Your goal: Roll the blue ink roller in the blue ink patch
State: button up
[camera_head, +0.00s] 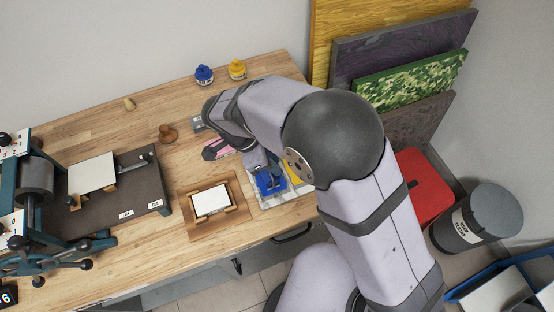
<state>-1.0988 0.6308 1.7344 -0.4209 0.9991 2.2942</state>
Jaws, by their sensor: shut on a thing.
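The blue ink patch (267,187) lies on a pale slab (270,204) near the front edge of the wooden bench, beside a yellow patch (292,175). My gripper (262,166) reaches down just behind and over the blue patch, partly covered by my own arm. It is shut on what appears to be the blue ink roller. The roller is small in view and mostly hidden, so I cannot tell exactly how its drum touches the ink.
A wooden holder with a white block (210,200) stands just left of the slab. A pink-topped tool (217,149) lies behind. Blue (204,75) and yellow (237,69) ink bottles stand at the back. A press (35,190) fills the left end.

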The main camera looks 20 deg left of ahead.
jog(key=shift+s+a, duration=0.8)
dwell(0.4)
jog(key=shift+r+p, duration=1.9)
jog(key=shift+r, duration=1.6)
